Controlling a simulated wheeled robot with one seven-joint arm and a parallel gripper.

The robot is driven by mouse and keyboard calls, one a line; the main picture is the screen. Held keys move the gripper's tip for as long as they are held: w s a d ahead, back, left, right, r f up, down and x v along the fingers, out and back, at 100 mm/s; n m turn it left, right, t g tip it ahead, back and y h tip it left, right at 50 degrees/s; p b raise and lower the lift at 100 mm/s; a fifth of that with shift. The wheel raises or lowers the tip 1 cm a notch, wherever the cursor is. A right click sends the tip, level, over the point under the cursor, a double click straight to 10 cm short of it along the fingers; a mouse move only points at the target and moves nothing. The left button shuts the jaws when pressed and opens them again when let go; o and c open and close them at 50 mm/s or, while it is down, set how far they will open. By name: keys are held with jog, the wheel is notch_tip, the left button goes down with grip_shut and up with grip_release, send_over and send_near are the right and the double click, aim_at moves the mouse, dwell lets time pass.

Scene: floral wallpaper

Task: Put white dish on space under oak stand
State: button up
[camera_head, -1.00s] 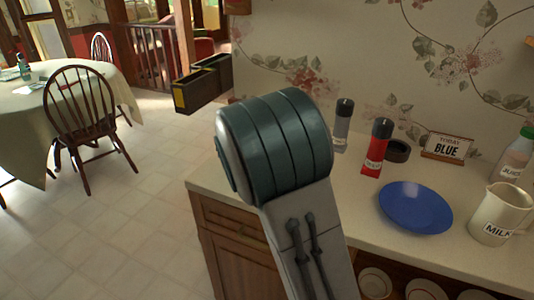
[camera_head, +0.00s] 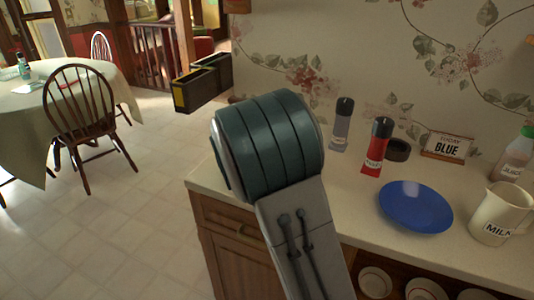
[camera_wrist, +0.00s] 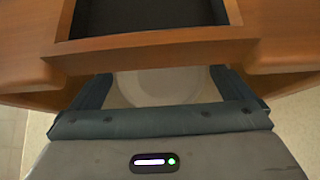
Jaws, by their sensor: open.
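In the wrist view, the two fingers of my gripper (camera_wrist: 162,92) stand apart. A white round dish (camera_wrist: 165,80) shows between and beyond them, partly hidden by wood above it and the gripper below. The dish lies under the front edge of an orange-brown wooden piece (camera_wrist: 150,46) with a dark rectangular recess, which may be the oak stand. I cannot tell whether the fingers touch the dish. In the head view my arm link hides the gripper. White round dishes (camera_head: 375,283) stand in the open shelf space below the counter.
On the counter (camera_head: 345,205) are a blue plate (camera_head: 415,206), a milk jug (camera_head: 498,214), a red bottle (camera_head: 376,148), a grey bottle (camera_head: 341,126), a dark round holder (camera_head: 397,150) and a sign (camera_head: 447,146). Open floor (camera_head: 120,225) lies left of the counter.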

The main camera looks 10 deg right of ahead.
jog(key=v, duration=1.1)
jog(key=s+d+m+g, duration=0.1)
jog(key=s+d+m, duration=0.1)
jog(key=s+d+m+g, duration=0.1)
jog(key=s+d+m, duration=0.1)
jog(key=s+m, duration=0.1)
jog(key=s+d+f+m+g+p, duration=0.1)
jog(key=s+d+m, duration=0.1)
jog(key=s+m, duration=0.1)
jog(key=shift+y, duration=0.4)
jog(key=s+m, duration=0.1)
jog(key=s+d+m, duration=0.1)
jog(key=s+m, duration=0.1)
jog(key=s+m+g, duration=0.1)
jog(key=shift+s+d+f+m+y, duration=0.25)
jog(key=shift+s+d+m+y, duration=0.05)
jog(key=shift+s+m+y, duration=0.1)
jog(key=s+a+f+m+g+y, duration=0.2)
jog(key=s+m+y, duration=0.2)
jog(key=s+m, duration=1.2)
jog(key=shift+a+f+y, duration=0.2)
jog(key=shift+a+y, duration=0.05)
jog(key=shift+y, duration=0.15)
